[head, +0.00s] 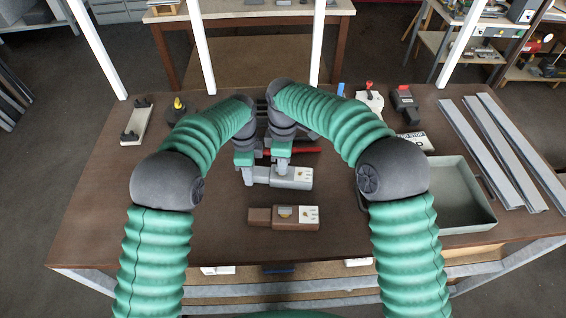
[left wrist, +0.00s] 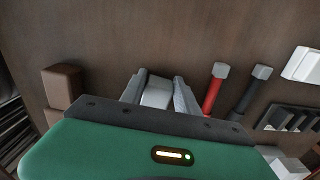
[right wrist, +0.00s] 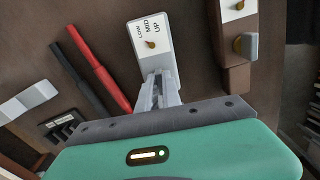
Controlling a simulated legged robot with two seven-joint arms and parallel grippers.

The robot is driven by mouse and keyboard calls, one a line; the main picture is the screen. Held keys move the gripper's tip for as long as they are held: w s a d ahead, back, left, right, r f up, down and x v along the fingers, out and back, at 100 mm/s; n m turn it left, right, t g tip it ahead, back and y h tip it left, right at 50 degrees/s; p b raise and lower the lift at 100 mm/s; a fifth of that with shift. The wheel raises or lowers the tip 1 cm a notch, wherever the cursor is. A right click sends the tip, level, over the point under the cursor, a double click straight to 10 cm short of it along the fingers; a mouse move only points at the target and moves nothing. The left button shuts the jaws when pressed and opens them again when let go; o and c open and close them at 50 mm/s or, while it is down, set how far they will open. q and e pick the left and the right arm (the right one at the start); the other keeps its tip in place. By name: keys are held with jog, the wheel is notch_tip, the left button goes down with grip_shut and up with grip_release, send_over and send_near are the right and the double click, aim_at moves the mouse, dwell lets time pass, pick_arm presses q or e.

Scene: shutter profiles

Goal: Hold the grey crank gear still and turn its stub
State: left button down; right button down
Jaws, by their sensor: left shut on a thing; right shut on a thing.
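The grey crank gear (head: 290,178) lies on the brown table, its white label plate at the right. The label reads LOW, MID, UP in the right wrist view (right wrist: 148,38), with a brass dot on it. My left gripper (head: 250,181) is at the gear's left end; in the left wrist view its fingers (left wrist: 158,92) are on both sides of the pale grey stub (left wrist: 157,97). My right gripper (head: 281,166) is shut on the gear just left of the label; its fingers (right wrist: 158,90) sit close together and hide what they grip.
A brown gear (head: 284,217) with a similar label lies in front, apart from the grey one. A red-handled tool (head: 304,150) lies behind. A grey tray (head: 466,224) and long grey profiles (head: 500,155) are at the right. The table's front left is clear.

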pick_arm(q)
jog(key=shift+a, duration=0.2)
pick_arm(e)
jog(key=shift+d, duration=0.15)
pick_arm(q)
jog(key=shift+d, duration=0.1)
pick_arm(e)
jog(key=c, duration=1.5)
grip_release()
notch_tip(320, 180, up, 12)
jog(key=shift+w+f, duration=0.1)
pick_arm(q)
jog(key=c, duration=0.8)
grip_release()
jog(key=shift+c, duration=0.2)
